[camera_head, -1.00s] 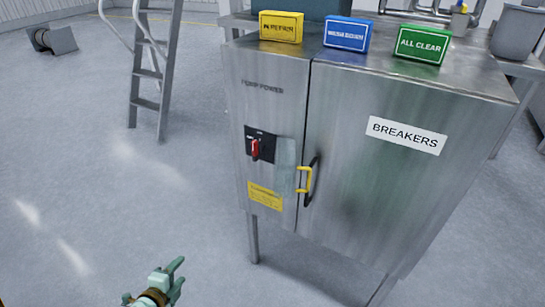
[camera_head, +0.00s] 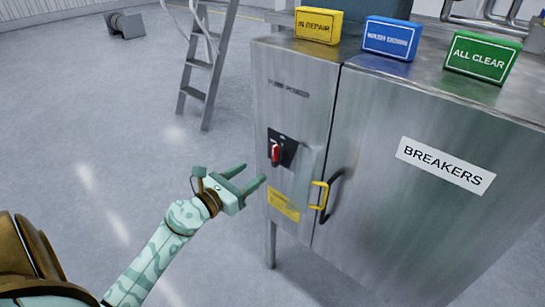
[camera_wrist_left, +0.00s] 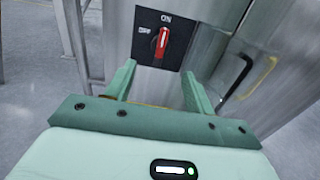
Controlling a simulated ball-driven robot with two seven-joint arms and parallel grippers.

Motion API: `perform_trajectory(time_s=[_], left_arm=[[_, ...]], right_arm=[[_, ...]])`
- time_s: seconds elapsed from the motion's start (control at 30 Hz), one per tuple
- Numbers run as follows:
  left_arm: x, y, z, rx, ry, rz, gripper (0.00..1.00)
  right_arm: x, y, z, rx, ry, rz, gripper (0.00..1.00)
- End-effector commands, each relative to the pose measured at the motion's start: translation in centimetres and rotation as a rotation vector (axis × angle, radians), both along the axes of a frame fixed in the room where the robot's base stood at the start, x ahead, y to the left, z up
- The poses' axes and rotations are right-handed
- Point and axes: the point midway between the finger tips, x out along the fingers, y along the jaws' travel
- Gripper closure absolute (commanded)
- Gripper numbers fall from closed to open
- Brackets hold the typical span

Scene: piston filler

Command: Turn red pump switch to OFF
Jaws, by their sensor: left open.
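The red pump switch (camera_head: 275,154) is on a black plate (camera_head: 287,146) on the left door of a steel cabinet. In the left wrist view the red switch (camera_wrist_left: 162,42) stands nearly upright, its upper end near the ON label, with OFF marked to its left. My left gripper (camera_head: 254,175) is open and empty, in front and to the left of the switch and a little lower in the head view. In the left wrist view its two fingers (camera_wrist_left: 160,80) point toward the switch plate, apart from it. My right gripper is not in view.
The steel cabinet has a dark door handle with a yellow clasp (camera_head: 319,195) right of the switch. Yellow (camera_head: 319,25), blue (camera_head: 389,38) and green (camera_head: 482,54) signs stand on top. A ladder (camera_head: 207,70) stands behind left.

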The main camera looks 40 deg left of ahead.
Motion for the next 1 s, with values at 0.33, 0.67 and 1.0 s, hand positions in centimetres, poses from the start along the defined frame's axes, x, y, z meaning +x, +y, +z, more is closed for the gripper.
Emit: perform_trajectory(time_s=[0.33,0.67,1.0], left_arm=[[7.8,-0.6,-0.3,-0.005,0.000,0.000,0.46],[9.7,-0.8,-0.1,-0.003,0.002,0.000,0.46],[9.6,-0.8,-0.1,-0.003,0.001,0.000,0.90]], right_arm=[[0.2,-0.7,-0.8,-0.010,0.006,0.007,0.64],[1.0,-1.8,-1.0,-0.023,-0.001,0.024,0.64],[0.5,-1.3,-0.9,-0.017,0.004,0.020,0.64]])
